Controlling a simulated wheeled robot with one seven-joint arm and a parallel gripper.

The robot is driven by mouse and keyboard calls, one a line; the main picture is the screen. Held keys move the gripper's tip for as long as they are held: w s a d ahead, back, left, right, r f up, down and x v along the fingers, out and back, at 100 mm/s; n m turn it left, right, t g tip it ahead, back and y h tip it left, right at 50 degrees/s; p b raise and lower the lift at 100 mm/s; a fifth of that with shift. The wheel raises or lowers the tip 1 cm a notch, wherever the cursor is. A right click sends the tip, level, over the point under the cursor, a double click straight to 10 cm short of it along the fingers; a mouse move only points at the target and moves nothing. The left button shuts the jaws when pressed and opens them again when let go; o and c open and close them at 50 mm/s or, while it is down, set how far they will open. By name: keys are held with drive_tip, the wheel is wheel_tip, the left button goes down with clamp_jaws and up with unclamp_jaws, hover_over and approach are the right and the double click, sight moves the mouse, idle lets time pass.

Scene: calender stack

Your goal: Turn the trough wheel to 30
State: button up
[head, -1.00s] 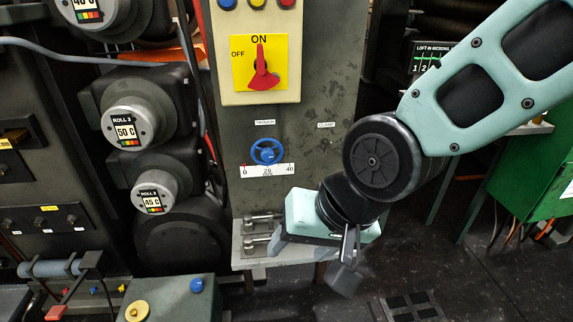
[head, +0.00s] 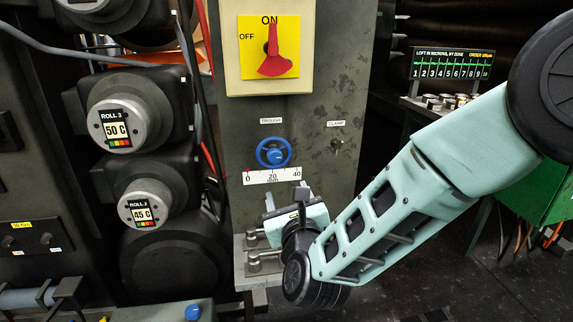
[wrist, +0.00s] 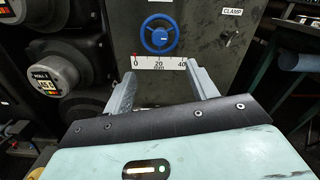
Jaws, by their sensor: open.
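The blue trough wheel (head: 273,153) is on the grey machine panel under a "TROUGH" label. It also shows in the wrist view (wrist: 159,33). The white scale (head: 272,176) just below it reads 0, 20, 40 mm, and a small red pointer (wrist: 135,57) stands at 0. My gripper (head: 286,198) is open and empty, just below the scale in the head view. In the wrist view its two fingers (wrist: 164,72) point at the panel, one on each side of the scale, with the wheel above and beyond them. I see no contact with the wheel.
A "CLAMP" switch (head: 336,146) is right of the wheel. A yellow plate with a red rotary switch (head: 271,50) is above. A small ledge with metal fittings (head: 262,262) sits below my gripper. Roll housings (head: 117,122) stand at left.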

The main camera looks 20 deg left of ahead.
sight(275, 157)
drive_tip(key=x, duration=1.6)
drive_tip(key=shift+w+a+r+p, duration=0.1)
drive_tip(key=shift+w+a+p, duration=0.1)
drive_tip(key=shift+a+p, duration=0.15)
drive_tip(key=shift+d, duration=0.1)
drive_tip(key=c, duration=1)
